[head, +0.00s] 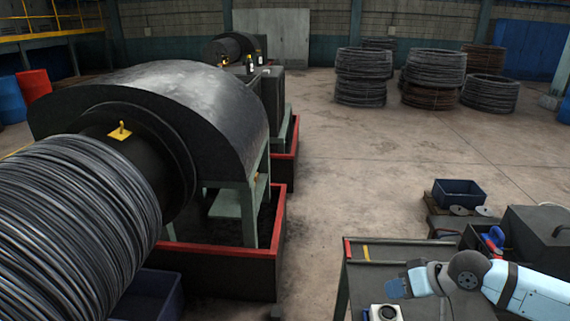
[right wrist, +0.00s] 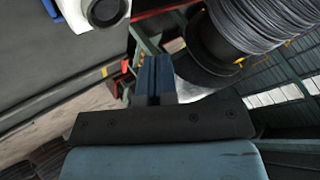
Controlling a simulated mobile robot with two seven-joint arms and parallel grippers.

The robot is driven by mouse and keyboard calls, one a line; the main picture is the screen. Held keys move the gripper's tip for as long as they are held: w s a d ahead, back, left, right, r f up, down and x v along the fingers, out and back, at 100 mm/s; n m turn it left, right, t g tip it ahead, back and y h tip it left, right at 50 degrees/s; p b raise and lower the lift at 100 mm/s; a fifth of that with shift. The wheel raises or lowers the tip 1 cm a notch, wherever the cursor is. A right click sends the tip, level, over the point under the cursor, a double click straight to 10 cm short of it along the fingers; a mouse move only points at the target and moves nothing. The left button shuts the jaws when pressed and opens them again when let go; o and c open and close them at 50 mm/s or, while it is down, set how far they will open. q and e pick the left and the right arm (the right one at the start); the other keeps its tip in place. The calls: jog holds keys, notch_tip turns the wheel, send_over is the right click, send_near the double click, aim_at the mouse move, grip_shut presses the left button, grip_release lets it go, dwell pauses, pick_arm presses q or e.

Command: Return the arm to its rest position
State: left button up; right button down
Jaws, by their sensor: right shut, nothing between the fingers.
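My right arm (head: 515,288) comes in from the right edge of the head view, light blue, low over a dark bench. My right gripper (head: 396,288) points left above the bench top; it is shut and empty. In the right wrist view its blue fingers (right wrist: 154,78) are together with nothing between them. My left arm and gripper are not in view. The capstan drum (head: 150,160) with its coil of dark wire (head: 75,235) stands at the left, well apart from the gripper. A yellow fitting (head: 121,131) sits on the drum's dark hub.
The bench (head: 390,249) has a red edge strip. A white block with a dark round opening (head: 385,312) sits on it near the gripper. A dark case (head: 538,240) and a blue bin (head: 459,193) are at the right. Wire coils (head: 361,76) stand behind; the middle floor is clear.

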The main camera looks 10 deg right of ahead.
jog(key=s+a+f+n+h, duration=0.1)
jog(key=s+a+f+n, duration=0.3)
jog(key=s+a, duration=0.75)
jog(key=s+d+f+m+g+h, duration=0.1)
jog(key=s+d+f+m+h, duration=0.15)
jog(key=s, duration=0.35)
jog(key=s+d+f+m+g+h, duration=0.1)
jog(key=s+d+h, duration=0.3)
jog(key=s, duration=0.3)
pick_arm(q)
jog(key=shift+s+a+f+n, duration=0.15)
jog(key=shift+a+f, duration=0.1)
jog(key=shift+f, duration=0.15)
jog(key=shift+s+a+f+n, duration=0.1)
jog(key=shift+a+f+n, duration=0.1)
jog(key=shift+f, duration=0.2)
pick_arm(e)
jog(key=w+a+f+t+y, duration=0.1)
jog(key=w+a+f+t, duration=0.2)
jog(key=f, duration=0.4)
jog(key=w+a+f+t+y, duration=0.2)
jog(key=w+a+f+t, duration=0.1)
jog(key=f, duration=0.4)
jog(key=shift+f+t, duration=0.2)
jog(key=shift+t, duration=0.5)
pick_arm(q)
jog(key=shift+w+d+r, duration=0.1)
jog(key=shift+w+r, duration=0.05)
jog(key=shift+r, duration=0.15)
